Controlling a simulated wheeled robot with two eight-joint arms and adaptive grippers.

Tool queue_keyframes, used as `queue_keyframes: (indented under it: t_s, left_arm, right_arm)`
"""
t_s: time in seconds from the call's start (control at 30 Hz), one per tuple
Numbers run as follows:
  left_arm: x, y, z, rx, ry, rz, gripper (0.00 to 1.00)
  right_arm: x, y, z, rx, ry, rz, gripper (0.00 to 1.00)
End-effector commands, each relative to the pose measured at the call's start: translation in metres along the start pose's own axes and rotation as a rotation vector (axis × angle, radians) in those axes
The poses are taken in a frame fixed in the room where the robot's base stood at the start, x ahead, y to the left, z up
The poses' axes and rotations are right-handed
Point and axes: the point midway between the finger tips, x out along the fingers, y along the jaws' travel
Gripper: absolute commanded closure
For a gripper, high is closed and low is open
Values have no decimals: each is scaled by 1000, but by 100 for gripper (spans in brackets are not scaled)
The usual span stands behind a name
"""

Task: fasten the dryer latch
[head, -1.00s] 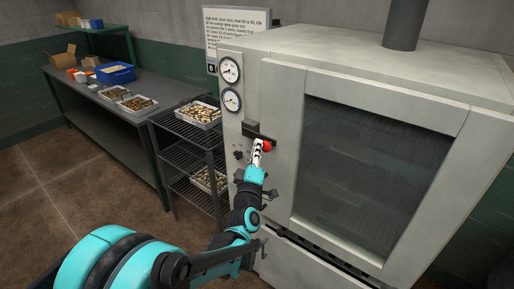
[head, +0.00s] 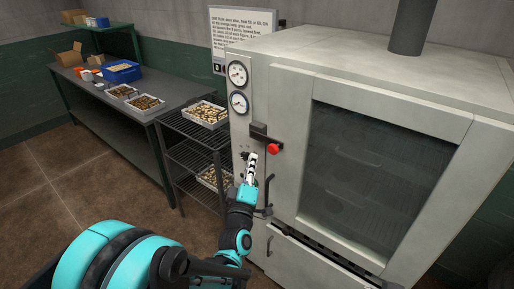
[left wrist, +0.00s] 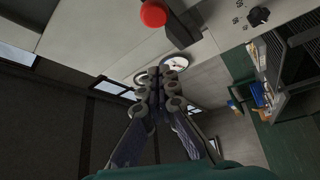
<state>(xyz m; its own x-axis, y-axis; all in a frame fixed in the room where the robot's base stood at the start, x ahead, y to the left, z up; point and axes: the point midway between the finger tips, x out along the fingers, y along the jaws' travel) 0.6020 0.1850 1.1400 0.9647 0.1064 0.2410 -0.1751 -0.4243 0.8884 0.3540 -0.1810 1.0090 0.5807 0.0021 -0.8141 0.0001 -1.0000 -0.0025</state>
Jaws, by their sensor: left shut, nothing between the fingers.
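The dryer (head: 285,120) is a large pale grey cabinet with a dark glass door (head: 365,160), which looks closed. Its latch is a dark bar (head: 262,136) with a red knob (head: 274,149) at the door's left edge. The red knob also shows at the top of the left wrist view (left wrist: 153,13). My left gripper (head: 252,157) is shut and empty, just left of and slightly below the red knob, apart from it in the picture. In the left wrist view its fingers (left wrist: 160,82) are together. My right gripper is not in view.
Two round gauges (head: 238,88) sit on the panel above the latch. A wire rack (head: 187,158) with trays of mushrooms stands left of the dryer. A dark workbench (head: 120,110) with a blue bin (head: 119,73) is farther left. The brown floor (head: 70,185) is clear.

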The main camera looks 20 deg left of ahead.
Motion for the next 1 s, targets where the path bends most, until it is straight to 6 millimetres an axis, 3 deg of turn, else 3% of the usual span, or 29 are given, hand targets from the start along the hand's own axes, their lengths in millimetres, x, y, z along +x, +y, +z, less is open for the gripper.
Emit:
queue_keyframes:
  t_s: [0.2, 0.77, 0.9, 1.0]
  left_arm:
    - [-20, -7, -2, 0, 1, 0, 100]
    - [-22, -6, -1, 12, -11, -7, 100]
    - [-26, -3, 12, 117, -111, -59, 100]
    - [-40, -3, 27, 264, -249, -133, 100]
  right_arm:
    - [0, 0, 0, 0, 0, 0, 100]
    - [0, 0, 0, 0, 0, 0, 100]
    - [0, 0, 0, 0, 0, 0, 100]
    - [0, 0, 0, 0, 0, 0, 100]
